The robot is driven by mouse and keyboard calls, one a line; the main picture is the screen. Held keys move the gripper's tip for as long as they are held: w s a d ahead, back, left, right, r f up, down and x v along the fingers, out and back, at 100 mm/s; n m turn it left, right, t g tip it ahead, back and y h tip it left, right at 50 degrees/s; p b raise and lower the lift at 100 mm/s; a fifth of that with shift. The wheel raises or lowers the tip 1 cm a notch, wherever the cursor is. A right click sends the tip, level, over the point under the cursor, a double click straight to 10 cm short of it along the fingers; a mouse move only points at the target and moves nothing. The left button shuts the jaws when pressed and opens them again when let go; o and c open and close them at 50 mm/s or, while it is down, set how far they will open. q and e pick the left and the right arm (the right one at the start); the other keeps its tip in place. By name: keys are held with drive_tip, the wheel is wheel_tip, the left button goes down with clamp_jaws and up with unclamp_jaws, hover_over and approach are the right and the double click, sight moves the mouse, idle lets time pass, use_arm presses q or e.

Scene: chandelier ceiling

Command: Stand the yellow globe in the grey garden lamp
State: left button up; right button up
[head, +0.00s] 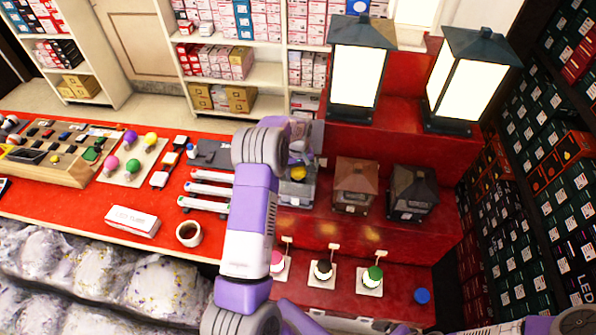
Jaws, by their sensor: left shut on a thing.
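My left gripper (299,157) is shut on the yellow globe (298,173), which shows as a small yellow patch below the fingers. The globe is at a grey, clear-sided lamp (297,197), leftmost of three small lamps on the red step. My arm and gripper cover much of this lamp, and I cannot tell whether the globe touches its floor. A brown-roofed lamp (356,173) and a dark grey lamp (413,186) stand to its right. Part of my right arm shows at the lower right edge; its gripper is not in view.
Two tall lit lanterns (358,75) (466,80) stand on the upper step. Bulbs on small stands (370,285) line the lower step, beside a blue disc (422,295). The red counter (80,215) at left holds a white box (132,221), a cup (188,234) and a bulb mat (132,172).

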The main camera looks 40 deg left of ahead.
use_arm(q)
drive_tip(key=shift+f+b, duration=0.5)
drive_tip(key=shift+f, duration=0.15)
drive_tip(key=o, duration=1.1)
drive_tip(key=shift+r, duration=3.8)
